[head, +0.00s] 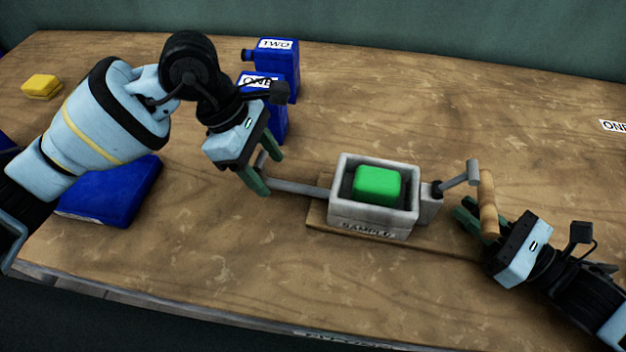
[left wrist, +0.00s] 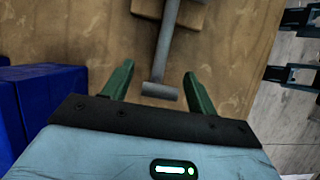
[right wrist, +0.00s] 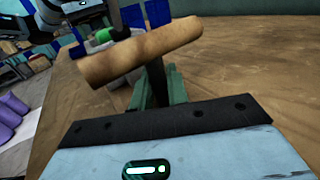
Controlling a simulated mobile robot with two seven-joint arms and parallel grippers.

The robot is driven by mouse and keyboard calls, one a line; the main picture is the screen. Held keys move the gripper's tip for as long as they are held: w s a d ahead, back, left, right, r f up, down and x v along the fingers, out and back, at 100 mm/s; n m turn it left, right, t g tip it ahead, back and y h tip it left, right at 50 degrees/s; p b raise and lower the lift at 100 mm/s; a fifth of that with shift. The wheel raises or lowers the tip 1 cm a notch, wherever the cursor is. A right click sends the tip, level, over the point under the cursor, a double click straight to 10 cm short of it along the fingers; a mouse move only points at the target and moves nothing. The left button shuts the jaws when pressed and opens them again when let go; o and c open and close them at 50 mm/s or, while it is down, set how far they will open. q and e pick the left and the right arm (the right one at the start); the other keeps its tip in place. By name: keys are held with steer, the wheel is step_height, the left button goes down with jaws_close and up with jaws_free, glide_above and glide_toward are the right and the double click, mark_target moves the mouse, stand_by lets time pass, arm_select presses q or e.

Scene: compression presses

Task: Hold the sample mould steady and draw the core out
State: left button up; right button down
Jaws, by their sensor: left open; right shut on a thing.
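The grey sample mould (head: 372,219), marked SAMPLE, sits on a wooden board (head: 314,216). A green block (head: 377,185) lies in its open top. A grey bar (head: 300,188) runs left from the mould to a crosspiece (left wrist: 160,91). My left gripper (head: 270,174) is open, its fingers on either side of that crosspiece. A grey T-shaped rod (head: 460,180) sticks out of the mould's right side. My right gripper (head: 466,209) is shut on the dark stem of a wooden handle (right wrist: 140,52), right of the mould. Where this stem ends is hidden.
Blue containers labelled TWO (head: 277,58) and ONE (head: 276,117) stand behind my left gripper. A blue block (head: 115,195) lies at the left and a yellow piece (head: 41,86) at the far left. The table behind the mould is clear.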

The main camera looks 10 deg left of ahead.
arm_select(q)
steer(key=v, duration=1.1)
steer(key=shift+a+r, duration=0.2)
steer(key=shift+r, duration=0.1)
arm_select(e)
steer(key=c, duration=1.3)
jaws_free()
steer(key=shift+d, duration=0.1)
steer(key=shift+v, duration=3)
steer(key=shift+s+d, duration=0.45)
steer(key=shift+s, duration=0.05)
